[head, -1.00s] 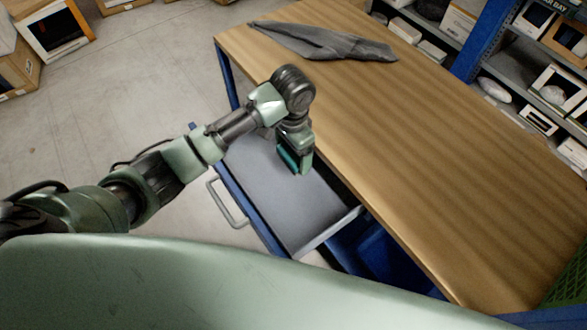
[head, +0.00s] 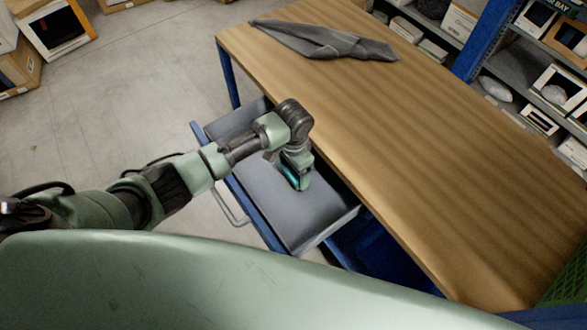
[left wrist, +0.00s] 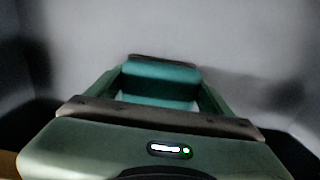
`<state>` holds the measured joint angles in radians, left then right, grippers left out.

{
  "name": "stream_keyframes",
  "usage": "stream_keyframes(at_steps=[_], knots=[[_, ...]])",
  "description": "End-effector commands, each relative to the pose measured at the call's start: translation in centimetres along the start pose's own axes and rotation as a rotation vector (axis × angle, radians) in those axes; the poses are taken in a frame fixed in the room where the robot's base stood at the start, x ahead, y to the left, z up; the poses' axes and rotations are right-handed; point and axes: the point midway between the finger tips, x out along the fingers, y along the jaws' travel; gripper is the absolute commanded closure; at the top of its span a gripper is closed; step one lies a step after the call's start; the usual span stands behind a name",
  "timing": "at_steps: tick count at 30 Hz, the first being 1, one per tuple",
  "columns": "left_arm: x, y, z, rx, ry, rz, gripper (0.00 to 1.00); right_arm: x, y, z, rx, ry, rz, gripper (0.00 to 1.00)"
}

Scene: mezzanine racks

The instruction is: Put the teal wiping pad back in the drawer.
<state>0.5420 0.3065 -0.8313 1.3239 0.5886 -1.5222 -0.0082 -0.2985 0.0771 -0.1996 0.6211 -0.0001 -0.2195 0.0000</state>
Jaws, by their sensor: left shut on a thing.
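The teal wiping pad (left wrist: 160,75) is between the fingers of my left gripper (head: 298,180), which is shut on it. In the head view only a small part of the teal pad (head: 291,172) shows beside the fingers. The gripper points down inside the open drawer (head: 312,218), low over its grey floor. I cannot tell whether the pad touches the floor. In the left wrist view the grey drawer floor (left wrist: 240,40) fills the background. My right gripper is not in view.
The wooden bench top (head: 420,150) lies right of the drawer, its edge close to my left wrist. A grey cloth (head: 325,42) lies at its far end. Shelves with boxes (head: 548,90) stand beyond. The drawer floor around the gripper looks empty.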

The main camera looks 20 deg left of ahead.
Motion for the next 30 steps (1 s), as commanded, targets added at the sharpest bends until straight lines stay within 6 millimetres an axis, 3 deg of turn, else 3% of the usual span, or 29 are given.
stream_keyframes(at_steps=[2,3,5,13,17,30], knots=[[0.3,0.0,0.0,0.0,-0.001,0.001,0.56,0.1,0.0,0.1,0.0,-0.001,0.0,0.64],[0.3,0.0,0.0,0.0,0.0,0.001,0.13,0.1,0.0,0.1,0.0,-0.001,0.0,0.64],[0.3,0.0,0.0,0.0,0.0,0.001,0.0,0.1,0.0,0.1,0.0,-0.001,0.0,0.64],[0.1,0.0,0.0,0.0,0.0,0.0,0.0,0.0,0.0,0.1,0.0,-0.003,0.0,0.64],[-1.1,-0.1,-0.1,0.0,0.002,-0.001,0.0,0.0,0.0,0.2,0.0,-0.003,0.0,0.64],[-9.9,-0.1,-0.1,0.0,0.003,-0.001,0.0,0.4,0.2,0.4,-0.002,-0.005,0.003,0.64]])
